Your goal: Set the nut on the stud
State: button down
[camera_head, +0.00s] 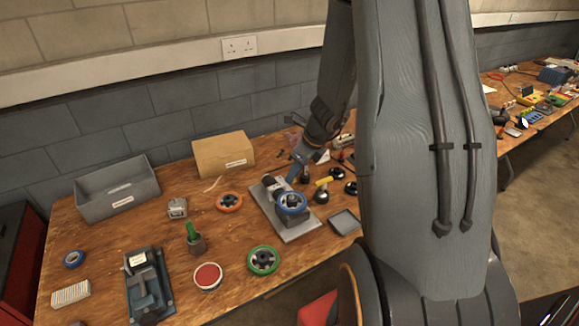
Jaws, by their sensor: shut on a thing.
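My gripper (297,172) reaches down from my arm, just above and behind the blue wheel. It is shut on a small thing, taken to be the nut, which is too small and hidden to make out. The blue wheel (292,204) sits on a dark mount with a grey base plate (296,232) on the wooden bench. The stud cannot be clearly told apart at the wheel's hub, close under the gripper. Whether the nut touches the stud I cannot tell.
An orange wheel (229,202) and a green wheel (263,260) lie nearby. Black knobs and a yellow-topped piece (324,182) stand right of the mount, by a small dark tray (345,222). A cardboard box (223,155) and grey bin (117,188) are at the back. My arm hides the bench's right side.

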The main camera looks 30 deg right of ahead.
jog(key=b, duration=0.5)
send_over(294, 198)
jog(key=shift+f, duration=2.25)
jog(key=shift+f+b, duration=1.2)
jog(key=shift+f, duration=0.15)
jog(key=c, duration=1.5)
grip_release()
jog(key=shift+p+v, duration=0.45)
jog(key=shift+v, duration=3.5)
jog(key=s+a+r+n, duration=0.1)
jog(key=s+a+n, duration=0.3)
jog(key=n, duration=0.6)
jog(key=s+a+r+n+g+h, duration=0.1)
jog(key=s+a+n, duration=0.3)
jog(key=a+n, duration=0.3)
jog(key=s+a+r+n+g+h+b, duration=0.1)
jog(key=s+a+n, duration=0.3)
jog(key=n, duration=0.8)
jog(key=shift+a+r+n, duration=0.25)
jog(key=shift+a+n, duration=0.15)
jog(key=shift+a, duration=0.5)
